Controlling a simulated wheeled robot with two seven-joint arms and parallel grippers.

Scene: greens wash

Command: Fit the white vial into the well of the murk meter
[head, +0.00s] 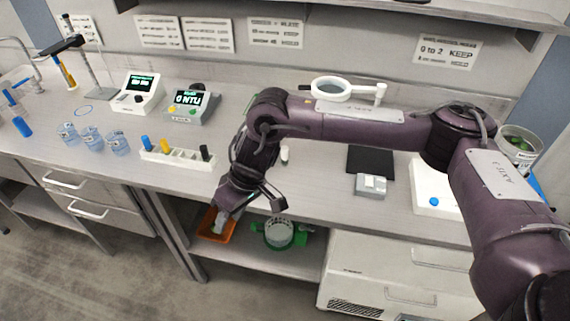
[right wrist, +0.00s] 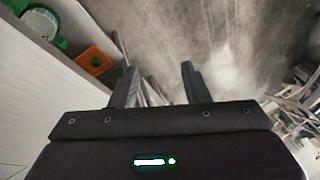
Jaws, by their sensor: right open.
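The murk meter (head: 188,103) is a grey box on the counter with a lit screen reading 0 NTU. A dark round part shows at its back; I cannot make out the inside of the well. A small white upright piece (head: 284,155) on the counter, just right of my right wrist, looks like the white vial, but it is too small to be sure. My right gripper (head: 250,202) points down in front of the counter edge. In the right wrist view its two fingers (right wrist: 160,85) are apart with nothing between them. My left gripper is not in view.
A white rack (head: 178,157) with blue, yellow and black pieces stands before the meter, left of my right wrist. Several clear beakers (head: 92,138) stand further left. An orange bin (head: 217,226) and a green-handled basket (head: 280,234) are on the shelf below. A white magnifier (head: 332,89) shows behind my arm.

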